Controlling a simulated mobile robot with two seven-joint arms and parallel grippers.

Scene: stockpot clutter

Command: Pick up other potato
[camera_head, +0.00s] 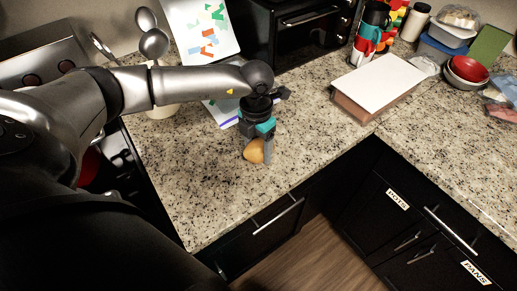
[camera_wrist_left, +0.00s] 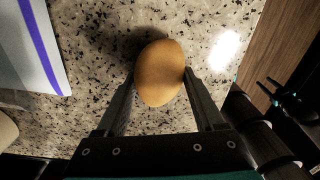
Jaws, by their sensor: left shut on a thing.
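A tan potato (camera_head: 254,151) is at the left part of the granite counter, near its front edge. My left gripper (camera_head: 257,150) reaches down from above and is shut on the potato. In the left wrist view the potato (camera_wrist_left: 159,73) sits between the two fingertips of my left gripper (camera_wrist_left: 159,82), with a finger touching each side. A dark shadow shows on the counter beside it. I cannot tell whether the potato is clear of the counter.
A white-topped box (camera_head: 380,80) stands on the counter to the right. A utensil holder (camera_head: 162,110) and a coloured sheet (camera_head: 205,28) are behind my arm. A black oven (camera_head: 305,35) stands at the back. Red and white bowls (camera_head: 467,70) are far right. Counter around the potato is clear.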

